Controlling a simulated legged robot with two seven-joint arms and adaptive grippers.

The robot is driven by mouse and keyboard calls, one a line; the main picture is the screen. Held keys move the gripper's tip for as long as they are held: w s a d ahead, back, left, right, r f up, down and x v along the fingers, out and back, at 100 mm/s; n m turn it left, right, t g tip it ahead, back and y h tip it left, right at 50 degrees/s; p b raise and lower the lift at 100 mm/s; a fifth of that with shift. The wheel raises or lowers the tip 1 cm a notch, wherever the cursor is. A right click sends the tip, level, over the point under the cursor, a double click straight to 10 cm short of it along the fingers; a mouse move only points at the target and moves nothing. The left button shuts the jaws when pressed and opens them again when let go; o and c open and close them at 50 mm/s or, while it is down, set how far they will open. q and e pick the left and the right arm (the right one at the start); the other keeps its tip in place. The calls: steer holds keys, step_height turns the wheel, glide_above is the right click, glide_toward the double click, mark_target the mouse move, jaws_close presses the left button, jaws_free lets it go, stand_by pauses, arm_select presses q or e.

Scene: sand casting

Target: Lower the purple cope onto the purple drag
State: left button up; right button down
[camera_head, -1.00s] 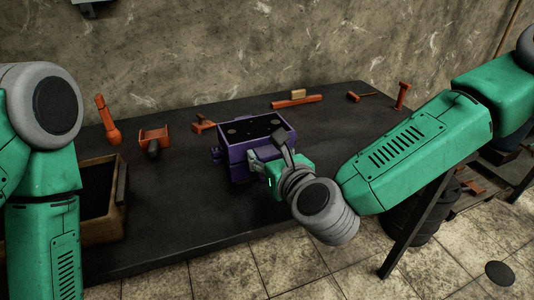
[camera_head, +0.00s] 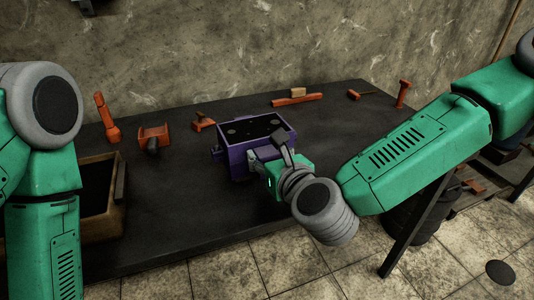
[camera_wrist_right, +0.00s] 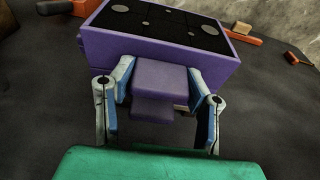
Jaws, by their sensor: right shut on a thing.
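A purple box-shaped flask (camera_head: 238,158) with a dark top face stands at the middle of the table. I cannot make out a clear seam between cope and drag in the head view. My right gripper (camera_head: 268,158) is at its near right side. In the right wrist view, the fingers of the gripper (camera_wrist_right: 162,90) are shut on the purple lug (camera_wrist_right: 160,76) of the cope (camera_wrist_right: 125,48). A second purple block (camera_wrist_right: 152,110) shows just under that lug; I cannot tell whether it belongs to the drag. My left gripper is out of view; only its arm shows.
An open wooden box (camera_head: 104,228) stands at the left. Orange tools lie along the back: a rammer (camera_head: 107,117), a block with a dark roller (camera_head: 153,139), a bar (camera_head: 297,100) and an upright tool (camera_head: 403,93). The table (camera_head: 200,215) in front is clear.

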steer(key=shift+w+r, duration=0.1)
steer(key=shift+r, duration=0.1)
steer(key=c, duration=0.9)
jaws_free()
steer(key=shift+o, duration=0.7)
steer(key=shift+f, duration=0.25)
steer(key=v, duration=1.2)
steer(key=s+d+f+n+g, duration=0.2)
steer(key=s+f+n+g, duration=0.3)
steer(key=f+n, duration=0.5)
steer(key=s+d+f+n+g, duration=0.3)
steer(key=s+f+n, duration=0.4)
steer(key=f, duration=0.6)
steer(key=s+d+f+n+g+h, duration=0.2)
steer(key=s+d+f+n+g, duration=0.1)
steer(key=d+n, duration=0.4)
steer(key=s+d+f+n+g+h, duration=0.2)
steer(key=s+d+f+n, duration=0.3)
steer(key=d+n, duration=0.3)
steer(key=shift+s+d+f+n+g+h, duration=0.3)
steer(key=shift+s+d+f+g+h, duration=0.1)
steer(key=shift+s+d+h, duration=0.35)
